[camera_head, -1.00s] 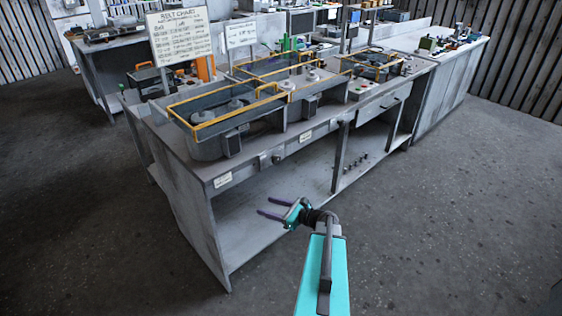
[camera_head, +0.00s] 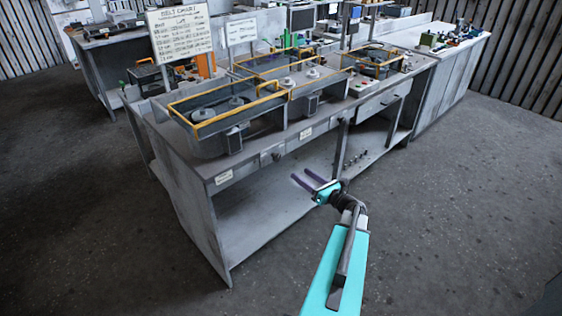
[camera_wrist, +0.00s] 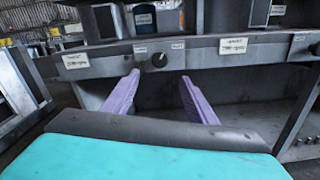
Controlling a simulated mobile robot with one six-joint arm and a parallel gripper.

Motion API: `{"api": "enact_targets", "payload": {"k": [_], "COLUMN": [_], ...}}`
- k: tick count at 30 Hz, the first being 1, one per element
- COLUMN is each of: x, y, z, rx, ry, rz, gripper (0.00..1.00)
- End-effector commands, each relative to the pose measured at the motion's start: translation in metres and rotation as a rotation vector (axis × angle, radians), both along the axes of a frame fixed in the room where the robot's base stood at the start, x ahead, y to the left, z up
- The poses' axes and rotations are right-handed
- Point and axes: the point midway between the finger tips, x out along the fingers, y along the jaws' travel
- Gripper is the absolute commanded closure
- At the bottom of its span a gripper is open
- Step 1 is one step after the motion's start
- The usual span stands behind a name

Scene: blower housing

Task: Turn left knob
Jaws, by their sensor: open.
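The left knob (camera_wrist: 159,60) is small, dark and round, with a light mark on its face. It sits on the bench's grey front rail between two paper labels, and shows small in the head view (camera_head: 277,156). My gripper (camera_head: 302,174) has two purple fingers, apart and empty, in front of the bench and right of the knob in the head view. In the wrist view my gripper (camera_wrist: 160,76) points at the rail, with the knob just above and between the fingertips. The fingers look clear of the knob.
Another dark knob (camera_wrist: 316,48) is cut by the right edge of the wrist view. The grey bench (camera_head: 200,215) carries yellow-railed housings (camera_head: 225,108) above the rail. Its lower shelf (camera_head: 265,205) is mostly bare. Open floor lies in front.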

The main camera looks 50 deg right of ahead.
Motion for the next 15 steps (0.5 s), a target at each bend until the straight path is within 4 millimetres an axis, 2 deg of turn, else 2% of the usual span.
{"api": "enact_targets", "payload": {"k": [7, 15], "x": [0.022, 0.059], "y": [-0.002, -0.006], "z": [0.001, 0.001], "rx": [0.0, -0.001], "ry": [0.0, 0.001], "rz": [0.002, 0.001], "gripper": [0.48, 0.48]}}
